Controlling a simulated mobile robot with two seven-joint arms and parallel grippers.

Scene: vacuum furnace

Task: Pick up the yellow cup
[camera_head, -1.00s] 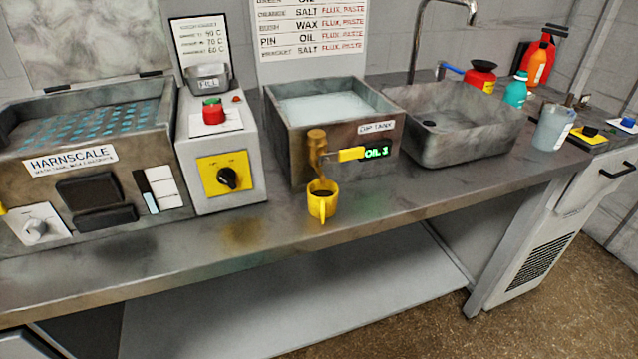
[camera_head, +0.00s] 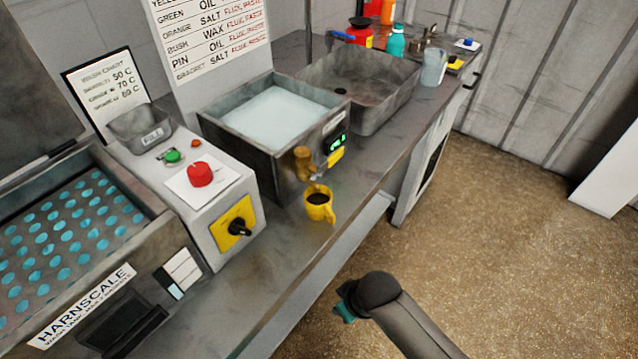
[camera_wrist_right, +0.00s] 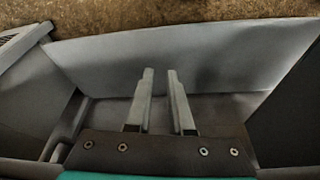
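The yellow cup (camera_head: 319,206) stands upright on the steel counter near its front edge, in the head view. It has dark liquid inside and its handle faces the front. It sits just below the brown tap (camera_head: 303,162) of the dip tank (camera_head: 262,150). My right arm comes in from the lower right, in front of the counter and well apart from the cup; its fingers are hidden there. In the right wrist view my right gripper (camera_wrist_right: 160,72) shows two fingers with a gap between them and nothing held. My left gripper is out of view.
A control box with a red button (camera_head: 200,174) and a black knob (camera_head: 239,227) stands left of the cup. A sink (camera_head: 372,100) lies beyond the tank. A yellow tap lever (camera_head: 335,157) juts out near the cup. The counter front is clear.

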